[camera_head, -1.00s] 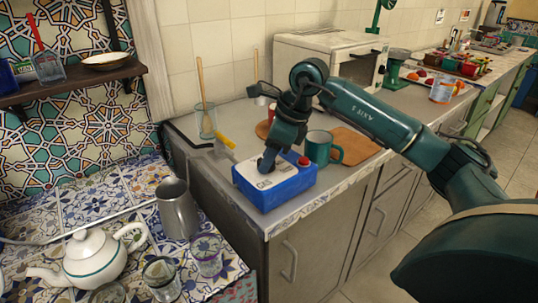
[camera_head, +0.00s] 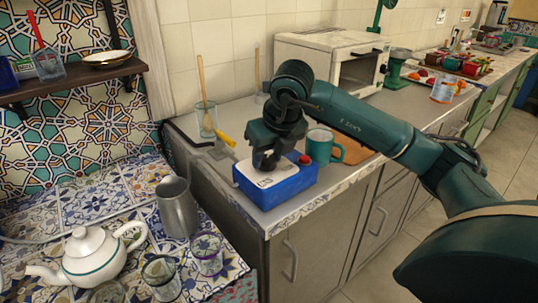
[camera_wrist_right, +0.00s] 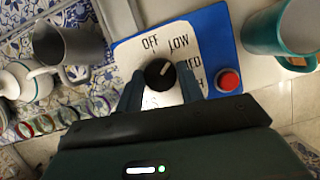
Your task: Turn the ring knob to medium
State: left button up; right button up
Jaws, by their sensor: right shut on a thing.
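The control box (camera_head: 290,187) is blue with a white top and a red button (camera_head: 304,160). It sits at the near left corner of the grey counter. In the right wrist view its white face (camera_wrist_right: 140,45) carries the words OFF, LOW and a partly covered MED; the lower lettering is mostly hidden. The round black ring knob (camera_wrist_right: 158,72) has a white mark that looks turned to the upper right, roughly toward LOW. My right gripper (camera_head: 265,163) points down at the box. Its two fingers (camera_wrist_right: 160,90) are shut on the knob from both sides. My left gripper is not in view.
A green mug (camera_head: 319,147) stands close to the box on the right. A glass with a wooden spoon (camera_head: 206,120) and a yellow-handled tool (camera_head: 225,140) are behind. A metal pitcher (camera_head: 177,210), a white teapot (camera_head: 92,255) and glasses stand on the lower tiled surface at left.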

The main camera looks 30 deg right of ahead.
jog(key=m+h, duration=0.1)
jog(key=m, duration=0.2)
jog(key=shift+a+m, duration=0.1)
jog(key=shift+m, duration=0.2)
jog(key=shift+w+m+g+h, duration=0.1)
jog(key=shift+m+g+h, duration=0.55)
jog(key=shift+m, duration=1.15)
jog(key=shift+h, duration=0.25)
jog(key=o, duration=1)
jog(key=shift+r, duration=0.1)
